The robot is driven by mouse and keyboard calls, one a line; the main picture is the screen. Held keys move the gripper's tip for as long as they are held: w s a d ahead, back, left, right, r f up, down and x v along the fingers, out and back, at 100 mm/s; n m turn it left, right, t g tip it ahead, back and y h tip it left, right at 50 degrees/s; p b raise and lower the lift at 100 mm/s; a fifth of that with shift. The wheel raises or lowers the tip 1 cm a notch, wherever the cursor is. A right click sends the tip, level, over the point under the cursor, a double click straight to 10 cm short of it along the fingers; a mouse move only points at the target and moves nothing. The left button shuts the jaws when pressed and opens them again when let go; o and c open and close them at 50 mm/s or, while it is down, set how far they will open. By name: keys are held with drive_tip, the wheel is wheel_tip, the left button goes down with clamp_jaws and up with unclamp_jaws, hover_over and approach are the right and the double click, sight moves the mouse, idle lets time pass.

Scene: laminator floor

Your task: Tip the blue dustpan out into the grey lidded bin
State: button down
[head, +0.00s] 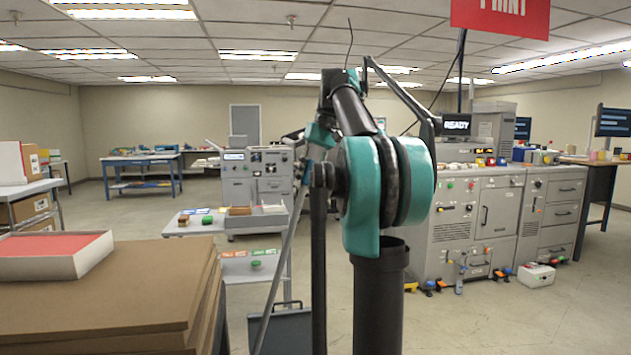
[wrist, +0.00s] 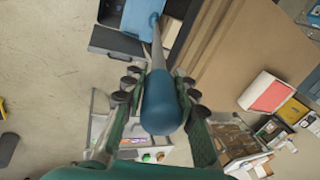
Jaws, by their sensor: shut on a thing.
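In the wrist view, my gripper (wrist: 160,88) is shut on the thick blue handle of the dustpan (wrist: 162,104). A thin shaft runs from the handle toward the top of the picture. The blue pan (wrist: 141,14) is at its far end, partly cut off by the top edge, and I cannot tell what lies in it. A dark grey box with a black handle, which looks like the grey lidded bin (wrist: 117,41), is just left of the shaft. It also shows low in the head view (head: 290,332), partly behind my arm.
Stacked brown boards (head: 110,290) carry an open white box (head: 52,255) with red contents at the left. A small cart (head: 247,268) stands behind the bin. Grey machine cabinets (head: 478,215) line the right. The floor between is mostly clear.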

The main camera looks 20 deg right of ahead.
drive_tip(key=shift+h, duration=0.4)
drive_tip(key=shift+w+a+r, duration=0.1)
drive_tip(key=shift+a+r, duration=0.05)
drive_tip(key=shift+a, duration=0.7)
drive_tip(key=shift+w+a+r, duration=0.1)
drive_tip(key=shift+a+r, duration=0.05)
drive_tip(key=shift+a, duration=0.75)
drive_tip(key=shift+w+a+r, duration=0.1)
drive_tip(key=shift+a+r, duration=0.05)
drive_tip(key=shift+a, duration=0.7)
drive_tip(key=w+a+h, duration=0.1)
drive_tip(key=a+h, duration=0.1)
drive_tip(key=a, duration=1.4)
drive_tip(key=shift+w+a+f, duration=0.3)
drive_tip(key=shift+f, duration=0.1)
drive_tip(key=d+y, duration=0.1)
drive_tip(key=d, duration=0.8)
drive_tip(key=shift+s+d+r, duration=0.2)
drive_tip(key=shift+s+d, duration=0.1)
drive_tip(key=shift+s, duration=0.15)
